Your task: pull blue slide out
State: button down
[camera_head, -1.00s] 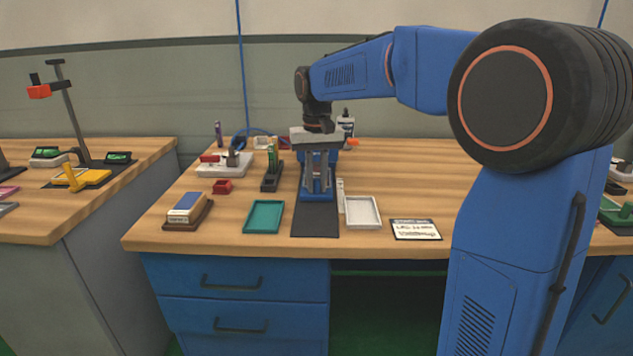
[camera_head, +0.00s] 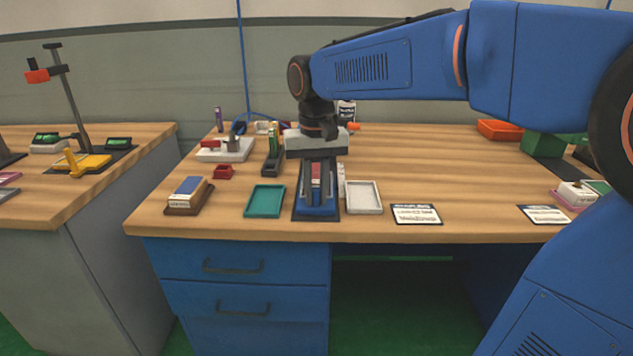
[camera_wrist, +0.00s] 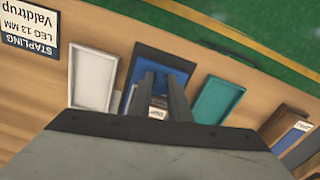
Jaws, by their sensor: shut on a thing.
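The blue slide (camera_head: 318,211) lies near the front edge of the dark mat (camera_head: 300,217) on the wooden bench. A red and white piece (camera_head: 316,176) shows behind it between the fingers; I cannot tell just what it is. My gripper (camera_head: 318,198) points down and is shut on the blue slide. In the wrist view the fingers of my gripper (camera_wrist: 162,86) reach into the blue slide (camera_wrist: 167,60), with a small white label between them. The exact contact is partly hidden by the fingers.
A teal tray (camera_head: 265,200) lies close on the left and a white tray (camera_head: 363,197) close on the right. A blue-topped block (camera_head: 187,194) is farther left. A stapling card (camera_head: 416,214) lies right. The bench's front edge is just ahead of the mat.

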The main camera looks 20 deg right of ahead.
jog(key=shift+s+a, duration=0.15)
jog(key=shift+s, duration=0.2)
jog(key=c, duration=1.6)
grip_release()
jog(key=shift+s, duration=0.15)
jog(key=shift+c, duration=0.2)
notch_tip(320, 180, up, 17)
jog(key=shift+r, duration=0.2)
jog(key=s+d+f+t, duration=0.1)
jog(key=s+d+f, duration=0.2)
jog(key=s+f, duration=0.3)
jog(key=s+d+f+n+t, duration=0.1)
jog(key=s+d+f+t, duration=0.1)
jog(key=s+d+f, duration=0.2)
jog(key=s+d+f+t, duration=0.1)
jog(key=s+d+f, duration=0.3)
jog(key=s+f, duration=0.6)
notch_tip(320, 180, down, 7)
jog(key=shift+s+d+t, duration=0.15)
jog(key=shift+t, duration=0.25)
